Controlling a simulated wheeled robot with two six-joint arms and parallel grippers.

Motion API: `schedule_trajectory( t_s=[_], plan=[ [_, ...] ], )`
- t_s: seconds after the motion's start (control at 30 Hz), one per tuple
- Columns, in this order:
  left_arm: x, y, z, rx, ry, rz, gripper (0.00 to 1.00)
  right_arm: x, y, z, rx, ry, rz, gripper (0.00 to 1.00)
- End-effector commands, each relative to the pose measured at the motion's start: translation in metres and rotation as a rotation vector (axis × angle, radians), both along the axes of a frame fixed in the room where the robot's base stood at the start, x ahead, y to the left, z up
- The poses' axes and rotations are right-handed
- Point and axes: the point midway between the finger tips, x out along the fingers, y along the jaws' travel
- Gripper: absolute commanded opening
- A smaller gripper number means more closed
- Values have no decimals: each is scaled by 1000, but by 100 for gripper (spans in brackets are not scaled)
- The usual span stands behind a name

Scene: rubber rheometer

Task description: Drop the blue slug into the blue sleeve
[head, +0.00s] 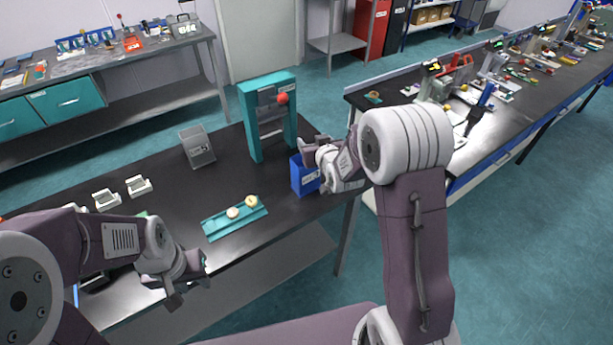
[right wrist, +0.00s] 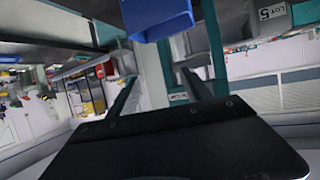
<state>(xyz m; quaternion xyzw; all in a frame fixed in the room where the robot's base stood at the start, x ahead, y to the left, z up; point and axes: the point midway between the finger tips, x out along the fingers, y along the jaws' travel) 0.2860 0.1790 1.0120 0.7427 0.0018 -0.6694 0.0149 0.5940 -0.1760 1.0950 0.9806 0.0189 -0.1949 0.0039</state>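A blue box-like container (head: 304,176) stands at the right end of the dark bench; I cannot tell if it is the blue sleeve. It also shows at the top of the right wrist view (right wrist: 158,18). My right gripper (head: 314,164) is beside it, partly covering it in the head view. In the right wrist view its two fingers (right wrist: 160,92) are apart with nothing between them. My left gripper (head: 188,281) is at the bench's front edge, fingers apart and empty. I cannot make out a blue slug. Two pale round pieces (head: 233,212) sit on a teal tray (head: 216,231).
A teal frame with a red knob (head: 247,100) stands behind the blue container. A grey block (head: 197,147) stands left of it, and small white holders (head: 138,187) sit farther left. The bench between the tray and grey block is clear. Another cluttered bench stands right.

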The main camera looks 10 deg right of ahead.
Motion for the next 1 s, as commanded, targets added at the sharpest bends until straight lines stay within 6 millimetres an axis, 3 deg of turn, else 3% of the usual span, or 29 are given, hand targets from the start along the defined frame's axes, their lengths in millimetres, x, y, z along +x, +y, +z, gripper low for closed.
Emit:
schedule_trajectory(
  t_s=[0.27,0.6,0.7,1.0],
  plan=[
    [0,0,-2,0,0,0,36,-4,0,2,0,-1,0,58],
    [0,0,-16,0,0,0,36,-67,-2,28,0,-4,0,58],
    [0,0,-16,0,0,0,36,-78,-3,33,0,-2,0,58],
    [0,0,-16,0,0,0,36,-84,-3,35,0,0,0,58]
  ],
)
